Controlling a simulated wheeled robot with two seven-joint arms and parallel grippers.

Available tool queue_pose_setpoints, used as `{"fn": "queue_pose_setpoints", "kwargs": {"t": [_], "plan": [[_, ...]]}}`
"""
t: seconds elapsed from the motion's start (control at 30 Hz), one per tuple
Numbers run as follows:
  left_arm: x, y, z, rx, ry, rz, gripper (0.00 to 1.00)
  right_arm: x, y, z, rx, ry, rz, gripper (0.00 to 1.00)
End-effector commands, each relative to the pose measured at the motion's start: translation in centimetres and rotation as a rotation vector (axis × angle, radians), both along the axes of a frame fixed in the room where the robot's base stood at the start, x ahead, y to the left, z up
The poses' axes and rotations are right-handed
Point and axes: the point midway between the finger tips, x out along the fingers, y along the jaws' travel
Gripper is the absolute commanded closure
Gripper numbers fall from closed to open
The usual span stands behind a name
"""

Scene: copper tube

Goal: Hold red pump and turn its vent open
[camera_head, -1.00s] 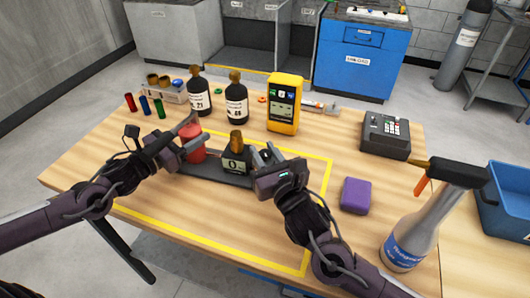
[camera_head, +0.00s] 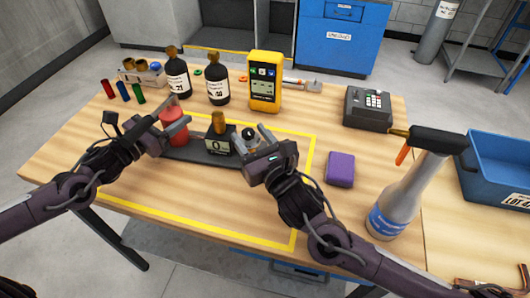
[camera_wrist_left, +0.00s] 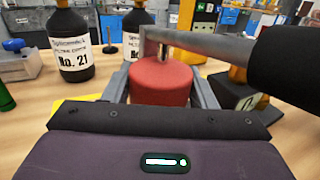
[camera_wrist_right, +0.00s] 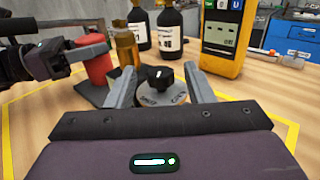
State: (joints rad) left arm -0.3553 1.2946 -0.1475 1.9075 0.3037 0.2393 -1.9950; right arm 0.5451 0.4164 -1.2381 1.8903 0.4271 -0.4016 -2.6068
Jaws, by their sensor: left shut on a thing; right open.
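The red pump (camera_head: 174,127) stands upright at the left end of a dark base plate (camera_head: 192,153) on the table. My left gripper (camera_head: 168,138) is shut around its red body; in the left wrist view the red cylinder (camera_wrist_left: 161,83) sits between the fingers, under a grey lever (camera_wrist_left: 190,46). A brass-topped block with a "0" display (camera_head: 217,144) stands mid-plate. The vent, a black knob (camera_wrist_right: 164,74) on a round grey disc, is at the plate's right end. My right gripper (camera_head: 254,143) is open, its fingers either side of the knob; contact is unclear.
Dark bottles (camera_head: 178,76) and a yellow meter (camera_head: 265,82) stand behind the pump. Yellow tape (camera_head: 297,228) outlines the mostly clear table in front.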

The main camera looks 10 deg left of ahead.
Motion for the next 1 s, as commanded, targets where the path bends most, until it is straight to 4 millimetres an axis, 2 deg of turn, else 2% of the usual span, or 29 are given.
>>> {"fn": "queue_pose_setpoints", "kwargs": {"t": [0.2,0.43,0.6,0.87,0.97,1.0], "plan": [[0.0,0.0,0.1,-0.001,-0.003,0.0,1.0,-3.7,-3.1,-0.1,-0.003,0.003,0.001,0.52],[0.0,0.0,0.1,-0.001,-0.003,0.0,1.0,-6.8,-5.6,-0.1,-0.002,0.002,0.001,0.52],[0.0,0.0,0.1,-0.001,-0.003,0.0,1.0,-7.7,-6.3,0.0,-0.001,0.0,0.001,0.52],[0.0,0.0,0.1,-0.001,-0.003,0.0,1.0,-7.8,-6.4,0.0,-0.001,-0.001,0.001,0.52],[0.0,0.0,0.1,-0.001,-0.003,0.0,1.0,-7.7,-6.3,0.0,0.001,0.001,0.001,0.63],[0.0,0.0,0.1,-0.001,-0.003,0.0,1.0,-7.7,-6.1,0.0,0.003,0.001,0.001,0.63]]}}
